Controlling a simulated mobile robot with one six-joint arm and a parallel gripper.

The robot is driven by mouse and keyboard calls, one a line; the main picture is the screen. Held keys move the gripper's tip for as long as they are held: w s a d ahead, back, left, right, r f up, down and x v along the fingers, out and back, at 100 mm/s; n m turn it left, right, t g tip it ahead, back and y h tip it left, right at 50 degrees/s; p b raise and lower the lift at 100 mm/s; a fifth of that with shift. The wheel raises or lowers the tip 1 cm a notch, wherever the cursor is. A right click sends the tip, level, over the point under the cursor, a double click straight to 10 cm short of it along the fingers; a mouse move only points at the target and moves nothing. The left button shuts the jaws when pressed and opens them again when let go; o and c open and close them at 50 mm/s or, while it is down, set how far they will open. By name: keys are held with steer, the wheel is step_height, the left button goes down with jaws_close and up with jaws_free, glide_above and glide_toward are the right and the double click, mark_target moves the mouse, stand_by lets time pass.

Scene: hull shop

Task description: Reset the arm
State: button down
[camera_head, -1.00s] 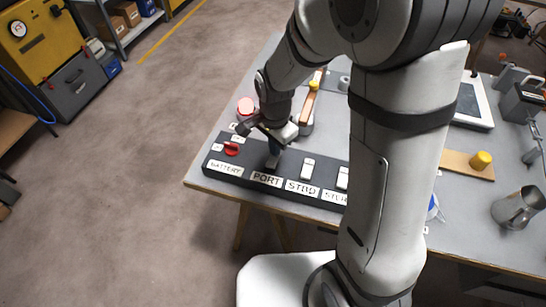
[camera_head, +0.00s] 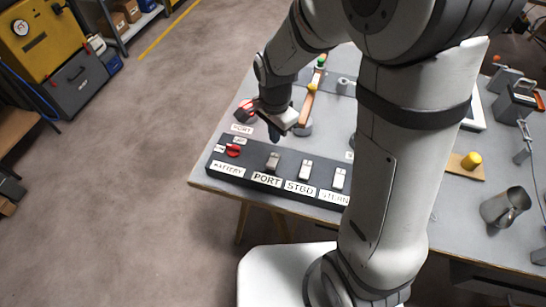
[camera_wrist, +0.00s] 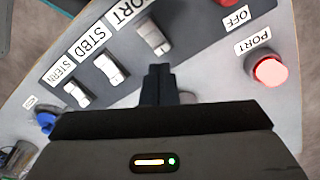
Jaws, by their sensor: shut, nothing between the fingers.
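My arm reaches over the bench from the right in the head view. My gripper (camera_head: 274,134) is shut and empty, pointing down above the bench just behind the switch panel (camera_head: 255,184), apart from the PORT switch (camera_head: 272,161). In the wrist view the closed fingers (camera_wrist: 158,82) show below the PORT switch (camera_wrist: 152,38), with a gap of panel visible. The STBD switch (camera_head: 305,169) and STERN switch (camera_head: 339,178) stand to its right. A red battery knob (camera_head: 233,150) is at the panel's left.
A red PORT lamp (camera_wrist: 268,70) looks lit in the wrist view; my gripper partly covers it in the head view. A wooden lever with a yellow knob (camera_head: 312,87) stands behind the gripper. A metal mug (camera_head: 505,207) and yellow-knobbed board (camera_head: 470,162) are at right.

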stand_by(0.3)
steer(key=s+d+r+n+t, duration=0.3)
steer(key=s+d+r+n, duration=0.7)
steer(key=s+d+r, duration=0.2)
steer(key=shift+d+v, duration=0.2)
steer(key=shift+v, duration=0.85)
